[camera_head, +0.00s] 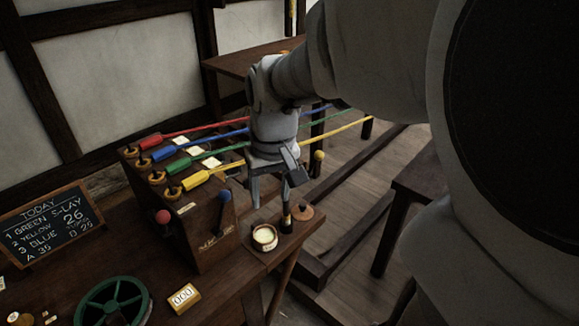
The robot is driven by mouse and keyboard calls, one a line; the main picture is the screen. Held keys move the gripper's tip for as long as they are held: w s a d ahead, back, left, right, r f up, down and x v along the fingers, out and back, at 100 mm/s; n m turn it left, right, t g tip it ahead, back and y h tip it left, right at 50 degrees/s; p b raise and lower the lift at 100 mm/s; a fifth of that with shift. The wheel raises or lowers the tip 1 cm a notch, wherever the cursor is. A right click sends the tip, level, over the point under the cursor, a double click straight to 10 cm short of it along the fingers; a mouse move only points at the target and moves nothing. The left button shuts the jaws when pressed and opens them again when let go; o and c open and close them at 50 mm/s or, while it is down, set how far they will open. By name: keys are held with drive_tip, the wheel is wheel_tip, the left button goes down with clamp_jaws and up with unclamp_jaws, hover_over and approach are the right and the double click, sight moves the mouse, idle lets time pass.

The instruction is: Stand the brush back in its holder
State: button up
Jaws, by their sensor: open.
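My gripper (270,200) points down over the right end of the bench, its fingers apart with nothing visible between them. Just below it, a slim dark upright thing with a pale band (286,217) may be the brush; it is small and I cannot make out its bristles. It stands close to a round pot of pale paste (264,238). A round brown wooden piece with a knob (303,212) lies to its right. I cannot tell which thing is the brush's holder. The arm hides part of the area behind the gripper.
A wooden box (205,235) with coloured strands and knobbed levers stands left of the gripper. A green reel (113,303), a counter reading 000 (184,298) and a chalkboard (50,225) are on the bench (235,287). The bench's right edge is close to the pot.

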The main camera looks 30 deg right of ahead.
drive_tip(key=s+a+r+t+p, duration=0.1)
drive_tip(key=s+a+r, duration=0.1)
drive_tip(key=s, duration=0.3)
drive_tip(key=s+a+r+n+t, duration=0.1)
drive_tip(key=s+a+r+t, duration=0.1)
drive_tip(key=s+r, duration=0.2)
drive_tip(key=shift+s+a+r+p, duration=0.2)
drive_tip(key=shift+s+r+p, duration=0.15)
drive_tip(key=shift+s, duration=0.8)
